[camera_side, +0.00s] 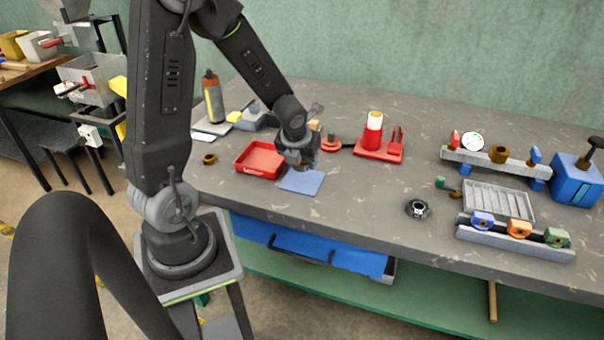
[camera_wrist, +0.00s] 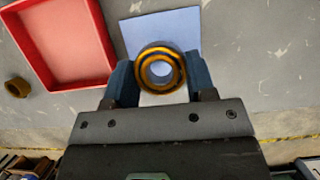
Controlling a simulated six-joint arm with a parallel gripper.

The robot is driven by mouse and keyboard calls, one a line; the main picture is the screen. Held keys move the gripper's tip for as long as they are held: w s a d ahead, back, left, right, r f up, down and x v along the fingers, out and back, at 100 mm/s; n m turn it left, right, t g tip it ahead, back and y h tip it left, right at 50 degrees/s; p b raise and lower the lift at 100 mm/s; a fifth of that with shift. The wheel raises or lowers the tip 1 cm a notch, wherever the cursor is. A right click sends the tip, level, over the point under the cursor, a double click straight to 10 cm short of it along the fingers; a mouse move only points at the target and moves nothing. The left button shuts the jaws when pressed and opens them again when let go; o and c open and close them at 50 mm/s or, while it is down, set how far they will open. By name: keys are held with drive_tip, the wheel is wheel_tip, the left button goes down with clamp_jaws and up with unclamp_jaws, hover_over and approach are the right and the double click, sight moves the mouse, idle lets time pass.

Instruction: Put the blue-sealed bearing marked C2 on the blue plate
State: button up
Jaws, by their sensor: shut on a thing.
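My gripper (camera_side: 300,160) is low over the blue plate (camera_side: 301,182) in the side view. In the wrist view my gripper (camera_wrist: 160,76) is shut on a bearing (camera_wrist: 160,50), with one finger on each side. Its face shows an orange-yellow ring around a grey hole; I see no blue seal and no C2 mark on it. The blue plate (camera_wrist: 160,29) lies flat and bare just beyond the bearing. The held bearing is hidden in the side view. Whether it touches the plate, I cannot tell.
A red tray (camera_side: 258,158) stands left of the plate, with a brown ring (camera_side: 209,159) beyond it. A red stand (camera_side: 378,150) is behind right. A dark round part (camera_side: 417,208) lies right. A rack (camera_side: 515,240) holds blue, orange and green parts. Bench between is clear.

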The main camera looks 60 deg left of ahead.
sight(302, 181)
drive_tip(key=shift+f, duration=2.15)
drive_tip(key=shift+f, duration=0.2)
